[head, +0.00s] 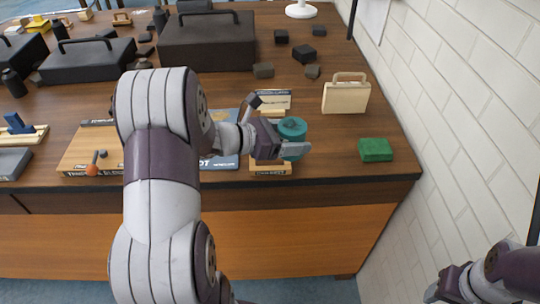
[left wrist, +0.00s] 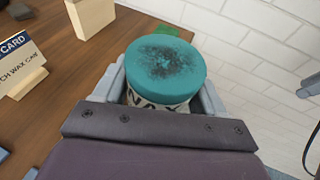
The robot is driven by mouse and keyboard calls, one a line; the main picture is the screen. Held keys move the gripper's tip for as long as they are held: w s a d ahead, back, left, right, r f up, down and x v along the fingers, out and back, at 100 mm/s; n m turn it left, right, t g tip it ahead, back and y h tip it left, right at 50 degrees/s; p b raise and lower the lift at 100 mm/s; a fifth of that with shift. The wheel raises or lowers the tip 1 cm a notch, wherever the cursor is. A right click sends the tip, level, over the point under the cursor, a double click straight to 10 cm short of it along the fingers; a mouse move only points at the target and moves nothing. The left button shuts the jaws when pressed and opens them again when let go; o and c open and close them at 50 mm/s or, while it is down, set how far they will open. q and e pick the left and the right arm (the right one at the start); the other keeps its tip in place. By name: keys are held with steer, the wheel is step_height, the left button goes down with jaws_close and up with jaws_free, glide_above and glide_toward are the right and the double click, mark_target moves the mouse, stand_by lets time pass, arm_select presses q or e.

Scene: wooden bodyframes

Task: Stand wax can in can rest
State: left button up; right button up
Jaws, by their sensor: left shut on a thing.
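The wax can (head: 292,128) has a teal lid with dark smudges and a pale label. My left gripper (head: 282,148) is shut on it, with one finger on each side, near the table's front edge. In the left wrist view the can (left wrist: 165,70) sits between the fingers, its lid facing the camera and its lower part hidden. A wooden block with a dark label, seemingly the can rest (head: 270,169), lies at the front edge just below the can. Whether the can touches it I cannot tell. My right gripper (head: 445,290) is at the bottom right, away from the table.
A card stand (head: 272,100) is behind the can; it also shows in the left wrist view (left wrist: 20,68). A pale wooden case (head: 346,96) and green block (head: 376,150) are to the right. Dark cases (head: 208,42) fill the back. A white brick wall (head: 460,90) borders the right.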

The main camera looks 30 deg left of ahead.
arm_select(q)
steer(key=a+f, duration=0.1)
steer(key=a, duration=0.1)
steer(key=w+a+f, duration=0.1)
steer(key=a+f, duration=0.1)
steer(key=w+a+f+p, duration=0.1)
steer(key=a, duration=0.2)
steer(key=shift+w+f, duration=0.15)
steer(key=shift+f, duration=0.05)
step_height(320, 180, down, 4)
steer(key=shift+r+p, duration=0.2)
steer(key=shift+p, duration=0.15)
steer(key=shift+f, duration=0.2)
arm_select(e)
step_height(320, 180, up, 2)
steer(key=shift+s+r, duration=0.15)
arm_select(q)
steer(key=shift+f+b, duration=0.2)
steer(key=shift+b, duration=0.15)
steer(key=o, duration=1.3)
arm_select(e)
steer(key=shift+f, duration=0.2)
